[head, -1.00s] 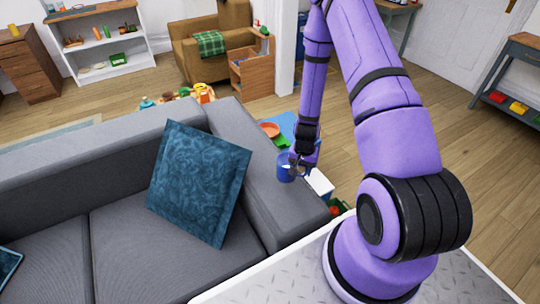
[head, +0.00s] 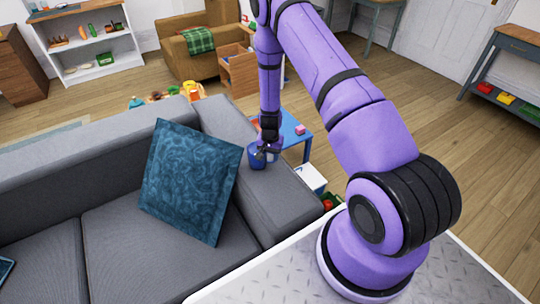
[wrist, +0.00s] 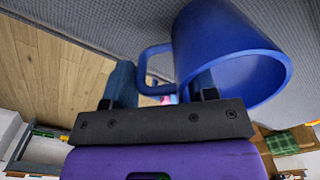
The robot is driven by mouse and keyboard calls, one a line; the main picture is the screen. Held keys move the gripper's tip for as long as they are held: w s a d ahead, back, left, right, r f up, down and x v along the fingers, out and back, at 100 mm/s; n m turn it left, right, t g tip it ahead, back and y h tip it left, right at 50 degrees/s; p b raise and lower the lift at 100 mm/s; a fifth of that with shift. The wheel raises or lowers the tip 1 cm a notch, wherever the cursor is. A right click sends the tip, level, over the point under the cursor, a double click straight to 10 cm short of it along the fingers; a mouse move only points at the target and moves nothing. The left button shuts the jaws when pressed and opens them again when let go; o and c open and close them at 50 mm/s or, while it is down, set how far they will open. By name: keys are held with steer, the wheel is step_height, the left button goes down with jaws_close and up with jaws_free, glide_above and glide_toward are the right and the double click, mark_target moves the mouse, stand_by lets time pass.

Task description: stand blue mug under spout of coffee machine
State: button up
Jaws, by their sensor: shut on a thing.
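The blue mug (head: 257,156) is in my gripper (head: 267,150), over the grey sofa's right armrest in the head view. I cannot tell whether it touches the armrest. In the wrist view the mug (wrist: 222,45) is large and close, with its open rim toward the lower right and its handle to the left. My gripper (wrist: 168,88) is shut on the mug by its handle side; the fingers are partly hidden. No coffee machine or spout can be made out in either view.
The grey sofa (head: 120,238) with a teal cushion (head: 190,182) fills the left. Behind its armrest are a small blue table (head: 296,133) and a white box (head: 311,178). A shelf (head: 90,45) and a brown armchair (head: 190,55) stand at the back. Wooden floor lies open at right.

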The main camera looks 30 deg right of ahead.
steer(key=shift+f, duration=0.2)
steer(key=o, duration=1.3)
steer(key=shift+f, duration=0.1)
steer(key=shift+c, duration=0.2)
